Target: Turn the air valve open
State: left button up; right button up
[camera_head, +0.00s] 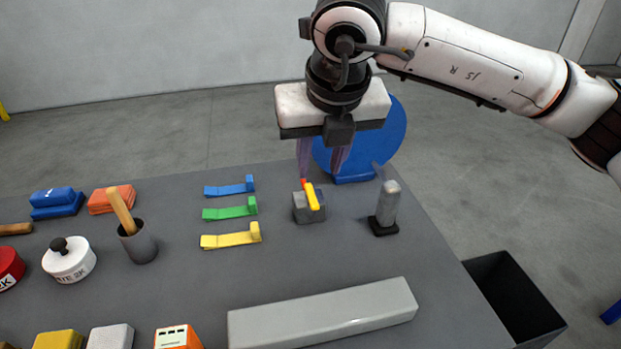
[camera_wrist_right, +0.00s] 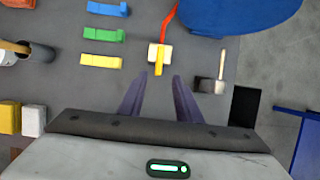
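The air valve is a small grey block (camera_head: 309,208) with a yellow lever (camera_head: 313,196) on top and a bit of red at its far end. My left gripper is not in view.
A blue disc (camera_head: 390,140) stands behind the valve. A grey cylinder on a black base (camera_head: 387,210) stands to its right, and blue, green and yellow brackets (camera_head: 230,212) lie left. A long grey bar (camera_head: 320,314) lies in front. A black bin (camera_head: 515,300) is beyond the table edge.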

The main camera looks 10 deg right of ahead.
aim_at(313, 198)
jog(key=p+x, duration=0.1)
jog(key=x, duration=0.8)
jog(key=shift+f+p, duration=0.3)
jog(key=shift+f, duration=0.1)
grip_shut()
